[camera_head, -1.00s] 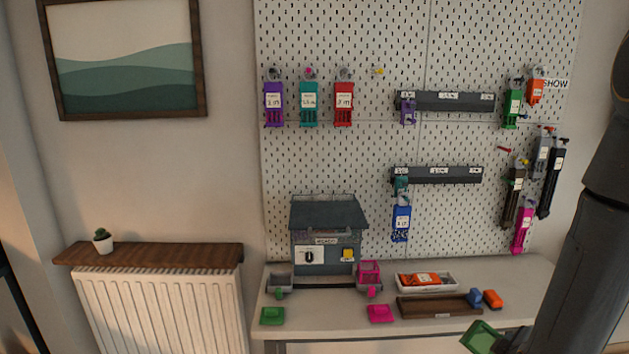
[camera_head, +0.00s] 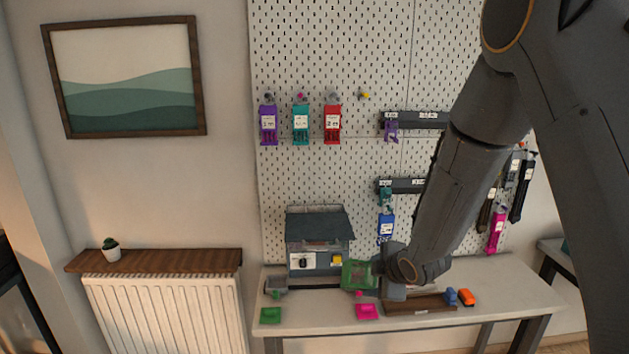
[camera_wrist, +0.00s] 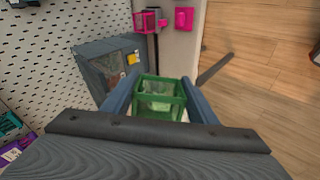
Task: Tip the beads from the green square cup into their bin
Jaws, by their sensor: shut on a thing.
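My gripper (camera_wrist: 158,97) is shut on the green square cup (camera_wrist: 160,87), with one blue-grey finger on each side. In the head view the cup (camera_head: 358,276) is held near the right front of the small house-shaped unit (camera_head: 318,262), looking roughly upright. Something pale green shows inside it, but I cannot make out single beads. A grey bin with a green tab (camera_head: 277,285) is at the unit's left.
A green square pad (camera_head: 270,315) and a pink one (camera_head: 367,312) lie along the table's front edge. A brown tray (camera_head: 420,304) and blue and orange blocks (camera_head: 466,298) are to the right. The pegboard (camera_head: 340,60) with hanging packets stands behind.

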